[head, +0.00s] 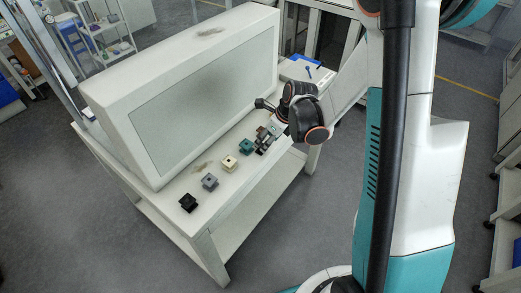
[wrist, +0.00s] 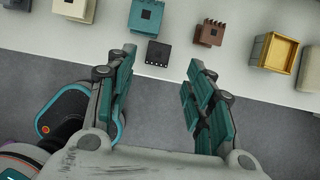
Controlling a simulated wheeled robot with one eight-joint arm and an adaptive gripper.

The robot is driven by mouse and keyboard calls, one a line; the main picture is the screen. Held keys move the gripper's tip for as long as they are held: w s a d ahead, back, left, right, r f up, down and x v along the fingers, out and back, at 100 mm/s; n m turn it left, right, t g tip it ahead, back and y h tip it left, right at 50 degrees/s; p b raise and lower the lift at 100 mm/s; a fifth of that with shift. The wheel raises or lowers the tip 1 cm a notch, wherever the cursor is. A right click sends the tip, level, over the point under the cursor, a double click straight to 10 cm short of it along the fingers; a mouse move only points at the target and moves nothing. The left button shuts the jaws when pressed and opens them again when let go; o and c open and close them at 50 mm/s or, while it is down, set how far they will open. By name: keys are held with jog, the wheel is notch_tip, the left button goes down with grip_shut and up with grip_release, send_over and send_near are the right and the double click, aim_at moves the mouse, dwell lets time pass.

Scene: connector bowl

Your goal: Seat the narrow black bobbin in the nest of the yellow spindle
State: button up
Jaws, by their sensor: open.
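A small black block, likely the narrow black bobbin (wrist: 157,53), lies at the table's front edge in the wrist view, with a few pale dots along its near side. My gripper (wrist: 163,62) is open and empty. Its teal fingers point toward the table on either side of the black block, not closed on it. A golden-yellow block (wrist: 274,50) stands to the right, and a pale cream-yellow block (wrist: 75,10) to the left. I cannot tell which is the yellow spindle. In the head view my gripper (head: 265,140) is at the table's right end; the small black block cannot be made out there.
A teal block (wrist: 146,15) stands just behind the small black one, and a brown block (wrist: 209,33) to its right. In the head view a larger black block (head: 188,203) and a grey block (head: 209,182) stand to the left. A big white panelled box (head: 190,90) rises behind the row.

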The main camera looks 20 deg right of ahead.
jog(key=x, duration=0.1)
jog(key=b+x, duration=0.1)
jog(key=x, duration=0.2)
jog(key=shift+s+a+f+b, duration=0.1)
jog(key=shift+s+f+b, duration=0.15)
jog(key=shift+b, duration=0.05)
jog(key=shift+r, duration=0.1)
jog(key=c, duration=1)
jog(key=shift+r, duration=0.1)
jog(key=shift+c, duration=0.2)
